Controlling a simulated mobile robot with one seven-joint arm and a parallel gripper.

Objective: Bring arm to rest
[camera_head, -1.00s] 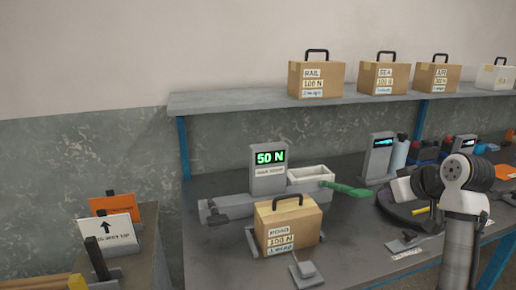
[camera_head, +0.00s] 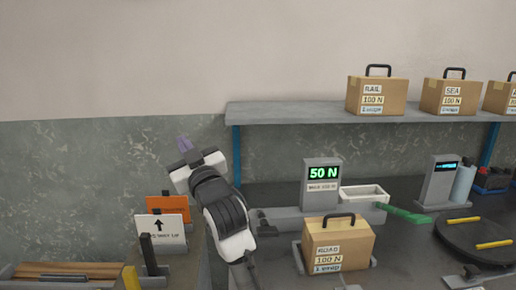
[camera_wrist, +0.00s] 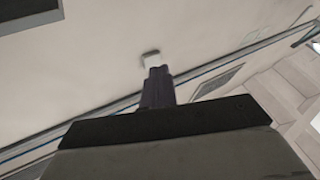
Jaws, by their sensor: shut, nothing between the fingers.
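My gripper (camera_head: 184,145) is raised in front of the grey wall in the head view, left of the workbench and above the small sign stand. Its fingers point up and slightly left. In the wrist view my gripper (camera_wrist: 157,82) shows its dark fingers together with nothing between them, pointing toward a plain pale surface. It touches nothing that I can see. My arm comes up from the bottom of the head view, between the sign stand and the bench.
The bench (camera_head: 420,262) holds a ROAD box (camera_head: 338,246), a 50 N display (camera_head: 322,184), a white tray (camera_head: 364,195) and a round black plate (camera_head: 470,236). A shelf (camera_head: 290,113) carries several boxes. A white sign (camera_head: 161,231) stands just left of my arm.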

